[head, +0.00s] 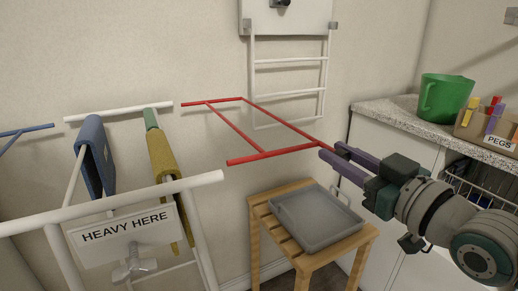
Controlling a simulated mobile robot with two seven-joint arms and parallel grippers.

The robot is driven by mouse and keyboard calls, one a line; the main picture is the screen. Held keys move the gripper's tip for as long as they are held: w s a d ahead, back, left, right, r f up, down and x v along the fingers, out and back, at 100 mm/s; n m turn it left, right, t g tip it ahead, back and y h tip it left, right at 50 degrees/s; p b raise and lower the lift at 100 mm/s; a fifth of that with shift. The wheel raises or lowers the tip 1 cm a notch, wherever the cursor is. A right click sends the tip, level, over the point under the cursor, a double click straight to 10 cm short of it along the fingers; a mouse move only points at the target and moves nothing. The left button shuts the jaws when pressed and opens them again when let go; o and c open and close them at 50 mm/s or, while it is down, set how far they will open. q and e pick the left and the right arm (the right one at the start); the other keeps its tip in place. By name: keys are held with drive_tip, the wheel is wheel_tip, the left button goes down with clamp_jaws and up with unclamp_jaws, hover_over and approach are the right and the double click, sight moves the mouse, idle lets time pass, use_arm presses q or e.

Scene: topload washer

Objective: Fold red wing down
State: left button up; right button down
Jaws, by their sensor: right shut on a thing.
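The red wing (275,154) is a frame of thin red bars, spread out roughly level to the right of the white drying rack (120,201). My right gripper (331,150) comes in from the right with its purple fingers at the right end of the wing's near bar. It is shut on the red wing there, though the exact grip is partly hidden by the fingers. My left gripper is not in view.
A wooden stool (262,240) with a grey tray (283,215) stands below the wing. A blue cloth (92,150) and a yellow cloth (161,160) hang on the rack, near a "HEAVY HERE" sign (125,228). A counter (385,108) holds a green bucket (445,98) and a pegs box (490,130).

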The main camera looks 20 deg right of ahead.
idle(0.5)
wheel_tip(320, 180, up, 3)
drive_tip(key=n+p, duration=0.1)
drive_tip(key=p, duration=0.2)
drive_tip(key=shift+n+p, duration=0.3)
drive_tip(key=shift+p, duration=0.05)
drive_tip(key=shift+a+r+p, duration=0.1)
drive_tip(key=shift+r+p, duration=0.15)
drive_tip(key=shift+p, duration=0.1)
drive_tip(key=shift+f+n, duration=0.1)
drive_tip(key=shift+n, duration=0.2)
